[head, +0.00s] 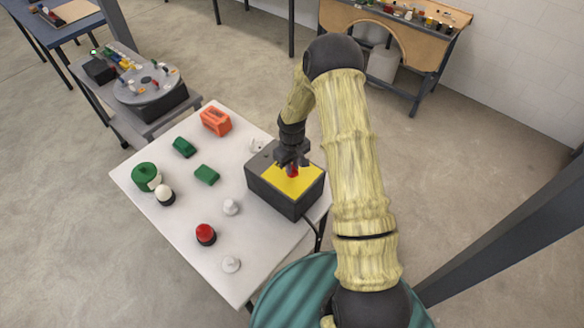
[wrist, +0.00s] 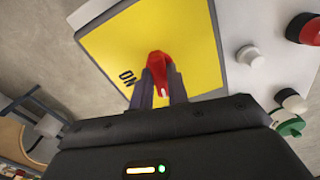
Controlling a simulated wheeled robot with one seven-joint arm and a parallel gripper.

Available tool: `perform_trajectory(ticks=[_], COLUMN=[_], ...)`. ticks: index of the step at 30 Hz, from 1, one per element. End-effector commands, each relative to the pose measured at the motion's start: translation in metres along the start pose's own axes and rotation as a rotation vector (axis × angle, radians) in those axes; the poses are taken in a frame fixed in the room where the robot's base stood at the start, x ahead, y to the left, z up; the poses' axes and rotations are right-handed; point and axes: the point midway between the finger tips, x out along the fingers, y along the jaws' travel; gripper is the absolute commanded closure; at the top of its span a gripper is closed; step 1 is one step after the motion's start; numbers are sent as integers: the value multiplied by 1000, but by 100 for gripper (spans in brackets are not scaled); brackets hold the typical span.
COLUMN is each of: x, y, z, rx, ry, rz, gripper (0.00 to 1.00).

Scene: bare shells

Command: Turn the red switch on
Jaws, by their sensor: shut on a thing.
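The red switch (wrist: 158,64) stands on the yellow top plate (wrist: 190,30) of a dark box, with "ON" lettering (wrist: 127,77) beside it in the wrist view. In the head view the dark box (head: 283,196) sits at the right edge of the white table, and a bit of the red switch (head: 294,172) shows under my gripper. My gripper (head: 291,160) points down over the plate. In the wrist view its fingers (wrist: 163,84) are closed around the red switch handle. The switch's base is partly hidden by the fingers.
The white table (head: 215,265) also bears an orange block (head: 216,121), green blocks (head: 206,175), a green round piece (head: 146,176), a red-topped knob (head: 205,234) and small white knobs (head: 231,207). A cable (head: 318,235) hangs from the box. A grey turntable (head: 150,87) stands behind.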

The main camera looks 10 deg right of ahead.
Motion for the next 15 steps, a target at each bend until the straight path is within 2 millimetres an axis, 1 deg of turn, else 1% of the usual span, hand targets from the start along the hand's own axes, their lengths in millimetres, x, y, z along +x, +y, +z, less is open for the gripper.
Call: perform_trajectory(ticks=[1,15], x=[3,2], y=[0,1], z=[0,-1], rx=[36,473], ry=[1,4], rz=[2,2], gripper=[100,100])
